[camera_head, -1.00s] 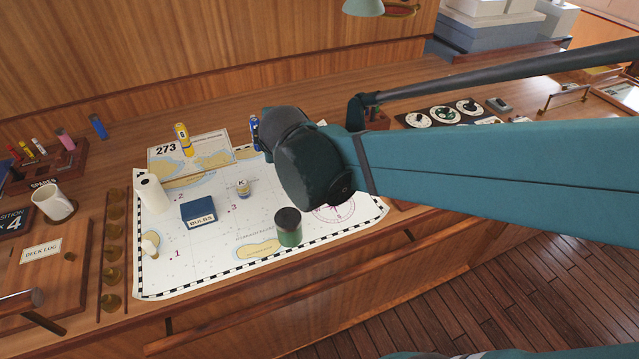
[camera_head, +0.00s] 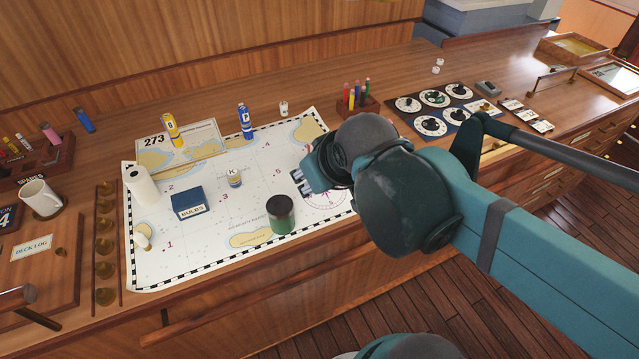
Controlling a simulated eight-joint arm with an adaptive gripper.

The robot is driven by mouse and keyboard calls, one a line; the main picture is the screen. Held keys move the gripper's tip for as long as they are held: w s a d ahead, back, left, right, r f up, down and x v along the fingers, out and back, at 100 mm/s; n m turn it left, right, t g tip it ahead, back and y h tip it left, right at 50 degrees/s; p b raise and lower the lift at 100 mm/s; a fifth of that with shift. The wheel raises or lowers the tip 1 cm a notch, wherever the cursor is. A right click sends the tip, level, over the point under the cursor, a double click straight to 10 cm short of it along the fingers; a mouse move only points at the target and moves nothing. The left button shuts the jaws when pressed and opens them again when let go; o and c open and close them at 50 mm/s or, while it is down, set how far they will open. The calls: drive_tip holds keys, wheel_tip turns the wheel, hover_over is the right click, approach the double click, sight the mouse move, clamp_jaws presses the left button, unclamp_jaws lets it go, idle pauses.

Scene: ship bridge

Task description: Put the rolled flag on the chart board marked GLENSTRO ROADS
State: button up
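A yellow roll with a white label (camera_head: 172,130) stands upright on a chart board marked 273 (camera_head: 205,131). A blue roll marked P (camera_head: 245,121) stands upright at that board's right end; I cannot tell whether it is on it. I cannot tell which of these is the rolled flag, and I cannot read GLENSTRO ROADS anywhere. My gripper (camera_head: 305,184) is over the chart's right part, mostly hidden by my wrist. Its fingers and any hold are unclear.
On the chart are a blue BULBS box (camera_head: 187,203), a green jar with a dark lid (camera_head: 281,214) and a white roll (camera_head: 140,185). A pencil rack (camera_head: 357,105) and dial panel (camera_head: 432,108) lie behind my arm. A mug (camera_head: 40,198) stands left.

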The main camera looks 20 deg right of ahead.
drive_tip(key=shift+s+f+m, duration=0.25)
drive_tip(key=shift+s+m, duration=0.55)
drive_tip(key=shift+s, duration=0.35)
